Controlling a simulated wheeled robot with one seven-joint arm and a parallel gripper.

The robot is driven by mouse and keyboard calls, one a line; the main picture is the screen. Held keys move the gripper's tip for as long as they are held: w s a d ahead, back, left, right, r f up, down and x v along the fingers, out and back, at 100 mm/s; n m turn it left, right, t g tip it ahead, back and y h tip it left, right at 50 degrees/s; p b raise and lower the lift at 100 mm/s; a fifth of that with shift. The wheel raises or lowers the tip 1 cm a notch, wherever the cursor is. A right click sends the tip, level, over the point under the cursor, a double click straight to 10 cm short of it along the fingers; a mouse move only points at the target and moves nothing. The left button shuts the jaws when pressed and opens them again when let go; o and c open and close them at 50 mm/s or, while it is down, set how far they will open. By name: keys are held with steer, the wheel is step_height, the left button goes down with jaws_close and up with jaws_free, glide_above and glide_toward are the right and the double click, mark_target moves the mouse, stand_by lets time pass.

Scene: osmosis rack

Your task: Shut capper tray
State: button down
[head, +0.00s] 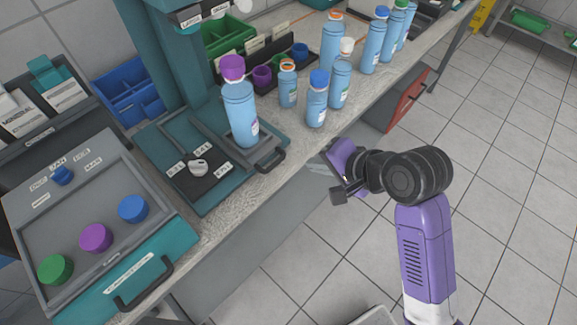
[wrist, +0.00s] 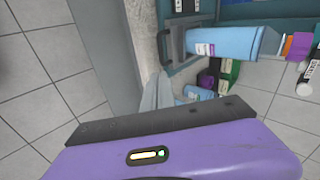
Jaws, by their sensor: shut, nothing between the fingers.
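The capper (head: 165,70) is a teal machine on the bench. Its grey tray (head: 262,148), with a dark handle (head: 271,161), is at the right of its base, by the bench's front edge. The wrist view also shows the handle (wrist: 169,42) and a bottle (wrist: 225,44). My gripper (head: 338,193) is shut and empty, off the bench front, to the right of the handle and apart from it.
Several blue bottles (head: 317,100) stand on the bench right of the capper. A control panel (head: 100,215) with green, purple and blue buttons and a handled front is at left. A red panel (head: 408,100) shows below the bench. The tiled floor (head: 480,150) is clear at right.

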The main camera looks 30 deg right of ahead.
mark_target(255, 146)
steer(key=shift+m+g, duration=0.4)
steer(key=shift+m, duration=0.1)
steer(key=shift+a+r+p+x, duration=0.1)
steer(key=shift+a+p+x, duration=0.15)
steer(key=shift+x, duration=1.95)
steer(key=shift+a+r+p+x, duration=0.1)
steer(key=shift+a+x, duration=0.1)
steer(key=shift+x, duration=2)
steer(key=shift+a+p+x, duration=0.2)
steer(key=shift+a+x, duration=0.05)
steer(key=shift+x, duration=2)
steer(key=shift+w, duration=0.15)
steer(key=w+a, duration=0.1)
steer(key=w, duration=0.4)
steer(key=w+a+b, duration=0.1)
steer(key=w+a, duration=0.1)
steer(key=w, duration=0.3)
steer(key=w+a, duration=0.1)
steer(key=w, duration=0.3)
steer(key=shift+w+a+b, duration=0.3)
steer(key=shift+w+a, duration=0.1)
steer(key=shift+w+r, duration=0.1)
steer(key=shift+w, duration=0.2)
steer(key=shift+a, duration=0.1)
